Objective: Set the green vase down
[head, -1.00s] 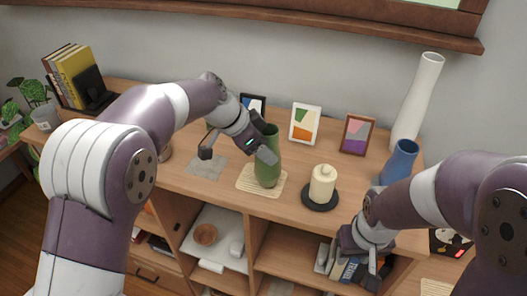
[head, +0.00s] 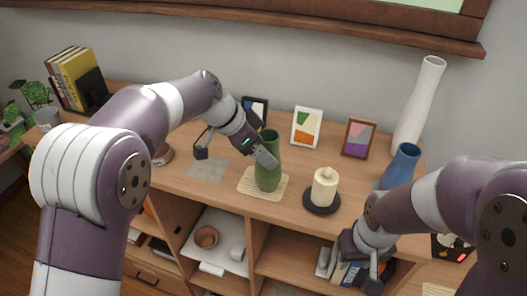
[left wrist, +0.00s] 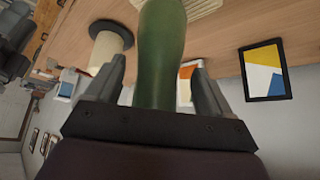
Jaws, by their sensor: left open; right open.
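The green vase (head: 268,176) stands upright on a pale woven mat (head: 247,184) on top of the wooden cabinet. My left gripper (head: 264,153) is open at the vase's upper part; one finger shows in front of it and the other is hidden behind. In the left wrist view the vase (left wrist: 161,50) rises between the two spread fingers of the left gripper (left wrist: 157,88), with gaps at both sides. My right gripper (head: 362,262) is open and empty, low in front of the cabinet's shelves.
A cream candle (head: 324,188) on a dark dish stands just right of the vase. Picture frames (head: 306,128) stand behind. A blue vase (head: 402,166) and a tall white vase (head: 418,105) are at the right. A grey mat (head: 207,169) lies bare at left.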

